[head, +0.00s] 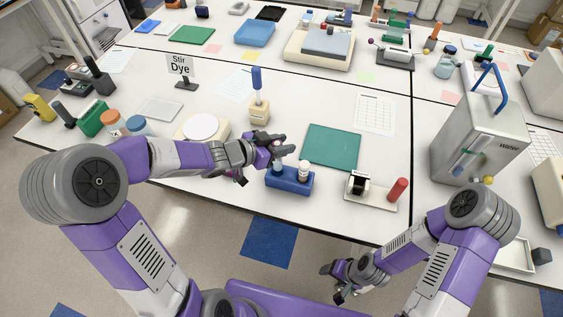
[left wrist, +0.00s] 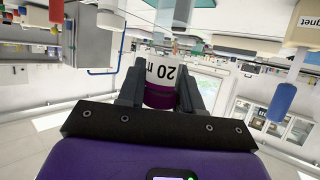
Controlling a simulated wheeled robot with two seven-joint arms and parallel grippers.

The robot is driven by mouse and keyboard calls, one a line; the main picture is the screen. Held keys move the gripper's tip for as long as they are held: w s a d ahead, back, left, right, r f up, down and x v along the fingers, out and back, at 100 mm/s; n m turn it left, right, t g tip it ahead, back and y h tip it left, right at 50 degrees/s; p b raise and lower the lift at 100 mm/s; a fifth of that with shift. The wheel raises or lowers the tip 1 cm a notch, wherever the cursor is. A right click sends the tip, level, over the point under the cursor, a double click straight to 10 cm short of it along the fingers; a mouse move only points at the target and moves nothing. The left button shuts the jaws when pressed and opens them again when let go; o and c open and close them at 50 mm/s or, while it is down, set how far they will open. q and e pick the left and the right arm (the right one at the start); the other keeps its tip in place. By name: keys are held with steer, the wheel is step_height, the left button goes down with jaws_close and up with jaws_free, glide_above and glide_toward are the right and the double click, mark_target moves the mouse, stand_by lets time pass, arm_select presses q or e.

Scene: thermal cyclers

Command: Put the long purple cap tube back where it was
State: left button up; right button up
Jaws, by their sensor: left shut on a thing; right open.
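My left gripper (head: 283,150) is over the front middle of the table, at the left end of a small blue rack (head: 290,183). It is shut on a tube with a purple cap (left wrist: 160,97) and a white label (left wrist: 172,73) reading "20 m". In the head view the fingers mostly hide this tube, and I cannot tell whether it touches the rack. A white-labelled tube (head: 303,170) stands in the rack's right part. My right gripper (head: 343,284) is open and empty, low in front of the table edge.
A green mat (head: 333,146) lies behind the rack. A beige block with a blue-handled tool (head: 257,80) stands behind my left gripper, and a round white plate (head: 201,127) is to the left.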

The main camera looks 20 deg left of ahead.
arm_select(q)
step_height(320, 180, down, 6)
steer(key=b, duration=0.2)
steer(key=shift+w+r+b, duration=0.1)
steer(key=shift+r+b, duration=0.05)
steer(key=shift+b, duration=0.15)
steer(key=shift+f, duration=0.2)
steer(key=o, duration=1)
steer(key=p+v, duration=0.4)
steer(key=v, duration=0.8)
steer(key=shift+r+p, duration=0.25)
steer(key=shift+p, duration=0.1)
